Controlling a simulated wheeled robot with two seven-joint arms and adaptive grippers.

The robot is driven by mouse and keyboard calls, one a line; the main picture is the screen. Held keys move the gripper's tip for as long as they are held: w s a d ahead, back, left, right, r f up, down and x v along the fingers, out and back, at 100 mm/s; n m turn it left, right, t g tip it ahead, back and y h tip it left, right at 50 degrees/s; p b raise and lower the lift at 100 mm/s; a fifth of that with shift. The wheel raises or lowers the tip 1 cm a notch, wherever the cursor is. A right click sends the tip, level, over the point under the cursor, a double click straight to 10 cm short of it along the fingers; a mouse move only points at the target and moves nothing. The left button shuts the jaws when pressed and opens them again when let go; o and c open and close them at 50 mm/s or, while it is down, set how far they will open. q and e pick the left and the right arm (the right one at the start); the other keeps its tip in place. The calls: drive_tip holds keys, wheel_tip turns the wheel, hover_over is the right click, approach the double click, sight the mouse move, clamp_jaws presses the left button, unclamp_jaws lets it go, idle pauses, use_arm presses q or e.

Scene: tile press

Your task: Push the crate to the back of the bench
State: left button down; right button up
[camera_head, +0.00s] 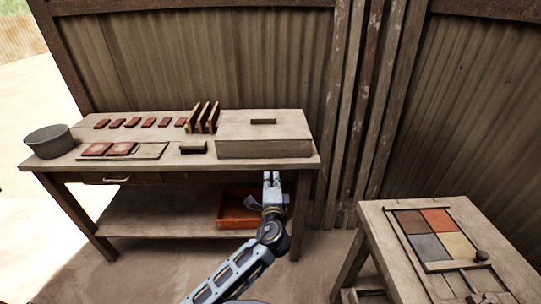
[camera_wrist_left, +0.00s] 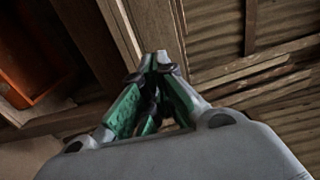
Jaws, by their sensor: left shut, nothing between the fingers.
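An orange-red open crate (camera_head: 232,222) stands on the lower shelf of the wooden bench (camera_head: 60,168), towards its right end. Part of it is hidden behind my left gripper (camera_head: 272,178). That gripper is shut and empty, pointing up at the front of the bench's right end, just below the top's front edge. In the left wrist view, the fingertips (camera_wrist_left: 156,62) are together with nothing between them. An orange surface, seemingly the crate (camera_wrist_left: 28,68), shows at upper left there, apart from the fingers. My right gripper is not in view.
A large pale box (camera_head: 265,148) with a dark handle sits on the bench top's right end. Several small tiles, a rack (camera_head: 203,117) and a grey bucket (camera_head: 50,141) stand farther left. A side table (camera_head: 400,262) with coloured tiles is at right. The lower shelf's left part is clear.

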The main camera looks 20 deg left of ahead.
use_arm(q)
approach(270, 150)
drive_tip(key=shift+w, duration=1.8)
drive_tip(key=shift+w+a, duration=0.8)
drive_tip(key=shift+w, duration=0.25)
drive_tip(key=shift+w+a+b, duration=0.15)
drive_tip(key=shift+w+b, duration=0.15)
drive_tip(key=shift+w, duration=0.3)
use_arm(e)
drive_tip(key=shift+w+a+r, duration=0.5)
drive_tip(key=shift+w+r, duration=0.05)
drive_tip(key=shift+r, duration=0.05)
